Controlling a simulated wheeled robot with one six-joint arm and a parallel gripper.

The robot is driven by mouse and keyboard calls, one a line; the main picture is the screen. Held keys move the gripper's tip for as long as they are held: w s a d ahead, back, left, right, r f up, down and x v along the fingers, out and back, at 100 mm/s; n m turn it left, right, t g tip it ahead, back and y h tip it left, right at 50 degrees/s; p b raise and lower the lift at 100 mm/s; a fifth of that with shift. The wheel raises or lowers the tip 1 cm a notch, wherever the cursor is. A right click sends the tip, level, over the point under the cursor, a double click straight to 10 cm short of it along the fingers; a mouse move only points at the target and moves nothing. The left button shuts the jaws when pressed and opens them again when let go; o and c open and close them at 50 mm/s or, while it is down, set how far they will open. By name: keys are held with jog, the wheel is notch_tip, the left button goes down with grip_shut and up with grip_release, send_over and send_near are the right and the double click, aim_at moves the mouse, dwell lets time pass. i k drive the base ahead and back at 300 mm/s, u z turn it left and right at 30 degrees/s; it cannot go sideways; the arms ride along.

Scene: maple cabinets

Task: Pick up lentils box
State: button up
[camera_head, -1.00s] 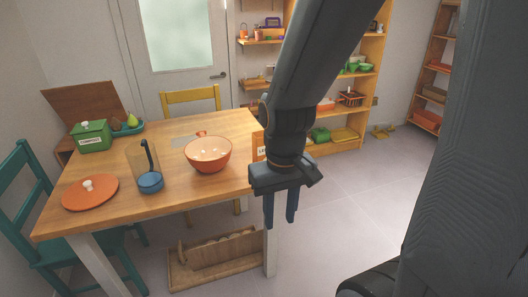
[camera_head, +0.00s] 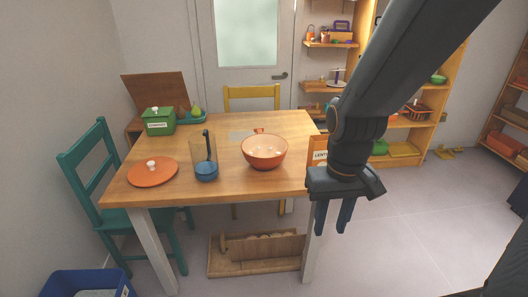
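The lentils box (camera_head: 317,149) is an orange box with a white label reading "LENT", standing at the right end of the wooden table (camera_head: 230,184). My arm hides its right part. My gripper (camera_head: 333,218) hangs in front of and below the box, just off the table's right front corner. Its two blue fingers point down with a gap between them. Nothing shows between them, and the gripper looks apart from the box.
An orange bowl (camera_head: 264,152) stands left of the box. A wooden crate (camera_head: 256,254) is under the table.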

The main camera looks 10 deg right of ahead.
aim_at(318, 151)
jog(key=u, duration=0.1)
jog(key=k, duration=0.45)
jog(key=z, duration=1)
jog(key=i, duration=0.65)
jog(key=u, duration=0.85)
jog(key=i, duration=0.5)
jog(key=u, duration=0.05)
